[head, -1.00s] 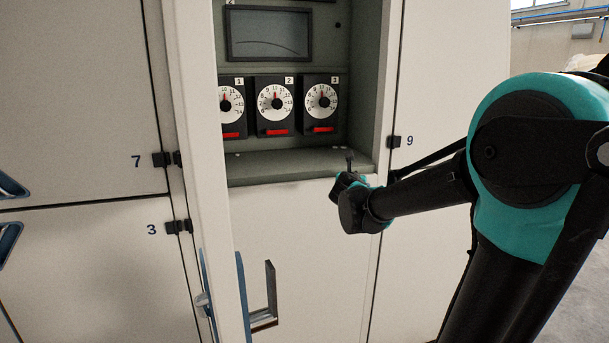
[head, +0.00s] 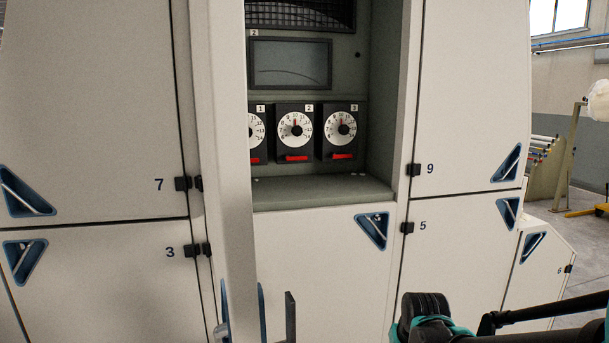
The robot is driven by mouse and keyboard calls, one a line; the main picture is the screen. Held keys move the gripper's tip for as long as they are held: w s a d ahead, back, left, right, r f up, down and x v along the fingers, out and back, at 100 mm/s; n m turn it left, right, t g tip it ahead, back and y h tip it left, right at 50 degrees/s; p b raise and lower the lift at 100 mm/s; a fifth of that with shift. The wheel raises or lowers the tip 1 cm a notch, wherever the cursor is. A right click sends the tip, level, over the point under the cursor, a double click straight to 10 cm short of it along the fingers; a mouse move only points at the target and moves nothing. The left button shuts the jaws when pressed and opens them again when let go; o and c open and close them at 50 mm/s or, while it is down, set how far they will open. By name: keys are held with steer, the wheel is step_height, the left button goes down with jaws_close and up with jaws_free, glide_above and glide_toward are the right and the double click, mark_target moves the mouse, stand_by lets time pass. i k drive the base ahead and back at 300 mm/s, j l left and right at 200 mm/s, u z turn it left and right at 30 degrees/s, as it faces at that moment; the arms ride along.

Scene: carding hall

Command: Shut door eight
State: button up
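The open door (head: 226,150) stands edge-on towards me, left of a grey recess. No number shows on it; its place between doors 7 and 9 fits door eight. Blue edges of its handle pocket (head: 262,312) show low on it, with a dark upright piece (head: 290,316) beside them on its inner side. Black hinges (head: 198,183) sit at its left. At the lower right only black and teal parts of my arm show, well right of the door and apart from it in the picture. My gripper's fingers are not visible.
The recess holds a screen (head: 291,63) and three dials (head: 296,132) above a ledge (head: 325,192). Shut doors 7 (head: 90,110), 3 (head: 90,290), 9 (head: 470,90) and 5 (head: 450,270) surround it. Open floor (head: 590,245) lies at the far right.

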mark_target(201, 41)
steer(key=k+j, duration=0.55)
steer(key=j, duration=0.15)
steer(key=k+j, duration=0.55)
steer(key=j, duration=0.15)
steer(key=i+j, duration=0.3)
steer(key=i+u, duration=0.05)
steer(key=i, duration=0.05)
